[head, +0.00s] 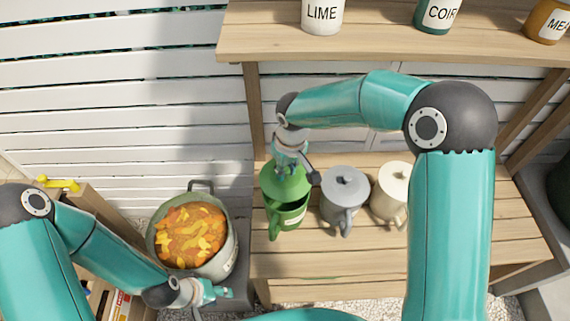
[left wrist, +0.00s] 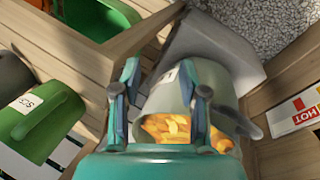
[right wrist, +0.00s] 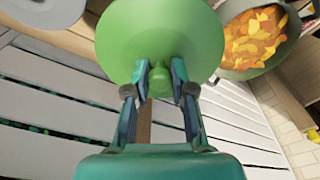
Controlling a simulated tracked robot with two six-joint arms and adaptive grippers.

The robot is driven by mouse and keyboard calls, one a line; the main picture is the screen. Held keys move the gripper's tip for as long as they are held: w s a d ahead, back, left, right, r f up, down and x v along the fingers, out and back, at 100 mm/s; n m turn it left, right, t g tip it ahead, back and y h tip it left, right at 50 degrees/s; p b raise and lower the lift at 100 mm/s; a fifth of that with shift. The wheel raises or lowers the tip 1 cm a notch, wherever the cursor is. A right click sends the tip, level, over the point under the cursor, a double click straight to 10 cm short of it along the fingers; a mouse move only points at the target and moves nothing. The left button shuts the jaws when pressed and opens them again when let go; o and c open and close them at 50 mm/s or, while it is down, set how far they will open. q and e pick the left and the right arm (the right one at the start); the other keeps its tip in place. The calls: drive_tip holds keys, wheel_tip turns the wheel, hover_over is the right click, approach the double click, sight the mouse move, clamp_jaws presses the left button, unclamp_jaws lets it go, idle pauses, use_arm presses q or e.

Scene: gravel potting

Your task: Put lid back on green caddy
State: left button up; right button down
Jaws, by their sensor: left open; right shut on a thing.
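The green caddy (head: 288,217) stands at the left end of the bench, with a dark strip of its opening showing in the head view. It also shows in the left wrist view (left wrist: 42,128). My right gripper (head: 288,168) is shut on the knob of the green lid (head: 284,184), above the back part of the caddy. The right wrist view shows the round lid (right wrist: 160,40) beyond the fingers (right wrist: 160,75). Whether the lid touches the rim, I cannot tell. My left gripper (head: 212,292) is open and empty, low near the pail; its fingers show in the left wrist view (left wrist: 163,98).
A grey lidded caddy (head: 345,197) and a cream one (head: 393,192) stand right of the green caddy. A pail (head: 222,262) of orange and yellow peelings is at left. A shelf (head: 385,40) with labelled jars runs above. The bench front is clear.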

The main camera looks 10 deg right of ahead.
sight(286, 177)
wheel_tip(286, 177, down, 4)
drive_tip(key=shift+r+b, duration=0.25)
drive_tip(key=shift+b, duration=0.7)
drive_tip(key=shift+f+b, duration=0.95)
drive_tip(key=shift+f, duration=0.15)
drive_tip(key=shift+r+b, duration=0.1)
drive_tip(key=shift+b, duration=0.2)
drive_tip(key=shift+f+b, duration=0.2)
drive_tip(key=shift+b, duration=0.2)
idle(0.9)
drive_tip(key=shift+s, duration=0.1)
drive_tip(key=shift+c, duration=2.1)
unclamp_jaws()
drive_tip(key=shift+r, duration=0.1)
